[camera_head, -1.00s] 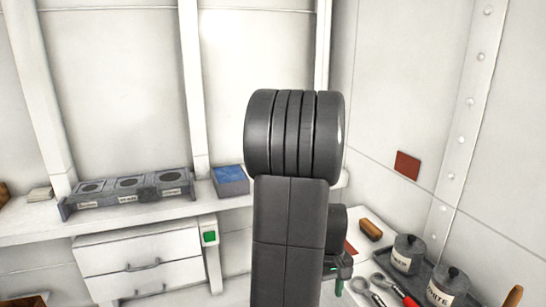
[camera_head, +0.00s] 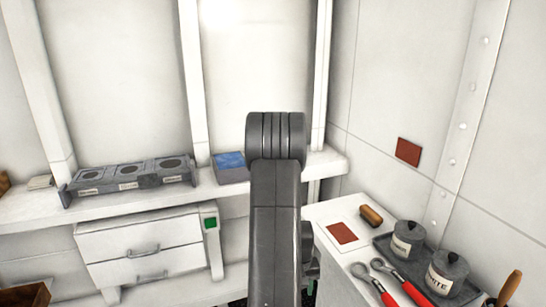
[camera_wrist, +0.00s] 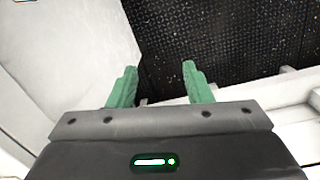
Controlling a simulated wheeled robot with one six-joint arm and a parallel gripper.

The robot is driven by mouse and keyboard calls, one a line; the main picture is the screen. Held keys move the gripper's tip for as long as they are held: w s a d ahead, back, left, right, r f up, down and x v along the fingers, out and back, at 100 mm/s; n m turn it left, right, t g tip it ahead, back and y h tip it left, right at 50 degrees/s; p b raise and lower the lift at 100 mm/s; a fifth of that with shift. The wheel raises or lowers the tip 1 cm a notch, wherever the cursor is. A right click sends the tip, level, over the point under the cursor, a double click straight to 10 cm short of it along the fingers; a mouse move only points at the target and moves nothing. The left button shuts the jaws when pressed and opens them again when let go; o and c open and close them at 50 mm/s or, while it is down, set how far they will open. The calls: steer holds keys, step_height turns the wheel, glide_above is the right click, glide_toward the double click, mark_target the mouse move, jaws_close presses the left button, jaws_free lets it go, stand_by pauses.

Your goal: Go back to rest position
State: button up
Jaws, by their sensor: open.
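My gripper (camera_wrist: 156,78) shows in the wrist view with its two green fingers spread apart and nothing between them. It points toward the dark riveted deck floor (camera_wrist: 215,40), with white surfaces on either side. In the head view my arm stands upright in the middle and hides the gripper and part of the bench behind it.
A white shelf (camera_head: 110,207) holds a grey three-hole rack (camera_head: 128,181) and a blue-topped box (camera_head: 230,162). At right, a white counter (camera_head: 338,268) carries a red square (camera_head: 341,233), a grey tray with canisters (camera_head: 407,241) and red-handled tools (camera_head: 388,298). Drawers (camera_head: 143,254) sit below the shelf.

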steer(key=shift+w+a+f, duration=0.2)
steer(key=shift+a+f, duration=0.2)
steer(key=shift+f, duration=0.4)
steer(key=shift+w+a+f, duration=0.15)
steer(key=shift+a+f, duration=0.2)
steer(key=shift+f, duration=0.45)
steer(key=shift+w+a+f, duration=0.2)
steer(key=shift+a+f, duration=0.2)
steer(key=shift+f, duration=0.4)
